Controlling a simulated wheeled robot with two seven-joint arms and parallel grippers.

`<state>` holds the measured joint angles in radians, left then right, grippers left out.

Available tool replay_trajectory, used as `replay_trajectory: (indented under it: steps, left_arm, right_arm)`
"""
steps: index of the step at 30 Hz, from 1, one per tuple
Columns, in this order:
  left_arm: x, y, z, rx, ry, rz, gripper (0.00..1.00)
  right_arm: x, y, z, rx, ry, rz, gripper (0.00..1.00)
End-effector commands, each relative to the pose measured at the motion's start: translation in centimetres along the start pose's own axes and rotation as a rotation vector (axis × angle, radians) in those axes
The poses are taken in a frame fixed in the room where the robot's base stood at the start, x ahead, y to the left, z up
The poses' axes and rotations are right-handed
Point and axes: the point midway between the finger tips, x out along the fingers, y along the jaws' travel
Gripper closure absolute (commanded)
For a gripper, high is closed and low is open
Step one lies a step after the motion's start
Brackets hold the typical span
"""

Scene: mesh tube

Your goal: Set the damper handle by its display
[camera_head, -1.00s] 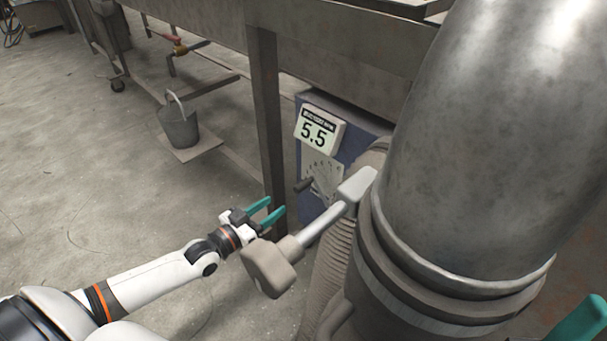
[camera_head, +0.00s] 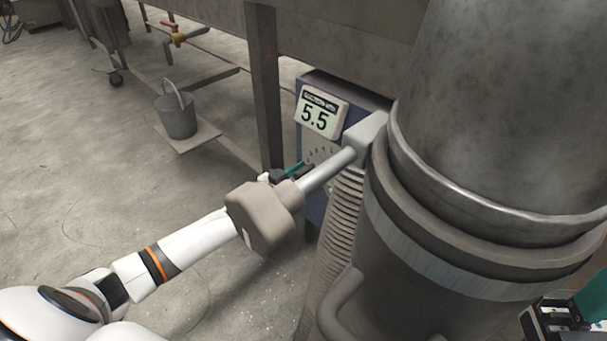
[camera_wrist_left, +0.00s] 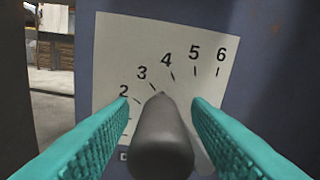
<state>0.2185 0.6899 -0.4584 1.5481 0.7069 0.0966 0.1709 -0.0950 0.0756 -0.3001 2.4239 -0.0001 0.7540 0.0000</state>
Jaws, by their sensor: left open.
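The white display (camera_head: 320,112) on the blue box reads 5.5. Below it is a pale scale plate (camera_head: 317,149), partly hidden; in the left wrist view the plate (camera_wrist_left: 110,50) shows marks 2 to 6. The dark round-ended damper handle (camera_wrist_left: 162,140) stands out towards the left wrist camera, between the teal fingers of my left gripper (camera_wrist_left: 160,102). These fingers are open, one on each side, with a gap visible near the tips. My right gripper (camera_head: 585,305) is cut off at the lower right.
A grey-brown knob (camera_head: 262,217) on a rod (camera_head: 327,170) crosses in front of my left gripper. A large metal duct (camera_head: 500,110) and a ribbed hose (camera_head: 335,225) stand to the right. A bucket (camera_head: 178,116) sits on a low shelf behind.

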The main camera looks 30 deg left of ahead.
Motion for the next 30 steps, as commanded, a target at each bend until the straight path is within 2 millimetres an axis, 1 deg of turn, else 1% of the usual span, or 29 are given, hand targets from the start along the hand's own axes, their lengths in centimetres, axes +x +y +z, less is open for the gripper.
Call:
replay_trajectory:
  steps: [3,4,9,11,12,18,24,30]
  left_arm:
    - [-0.02,-0.01,0.02,0.0,0.0,0.0,0.56]
    - [-0.02,-0.01,0.02,0.0,0.0,0.0,0.59]
    - [-0.03,-0.01,0.02,0.0,-0.001,0.0,0.87]
    - [-0.04,-0.01,0.03,0.0,-0.001,0.0,0.97]
    - [-0.04,-0.01,0.03,0.0,-0.001,0.0,1.0]
    - [-0.04,0.1,-0.03,-0.011,-0.001,0.0,1.0]
    - [-0.03,0.63,-0.45,-0.097,-0.002,-0.001,1.0]
    - [-0.04,0.61,-0.44,-0.096,-0.002,-0.001,1.0]
  right_arm:
    - [0.03,0.0,0.01,0.0,0.0,0.0,0.52]
    - [0.03,0.0,0.0,0.0,0.0,0.0,0.52]
    - [0.02,0.01,0.0,0.0,0.0,0.0,0.52]
    - [0.02,0.01,0.0,0.0,0.0,0.0,0.52]
    - [0.02,0.01,-0.01,0.0,0.0,0.0,0.52]
    - [0.01,0.01,-0.01,0.001,0.0,0.0,0.52]
    - [-0.01,0.01,-0.01,0.001,0.0,0.0,0.52]
    - [-0.01,0.01,0.0,0.0,0.0,-0.001,0.52]
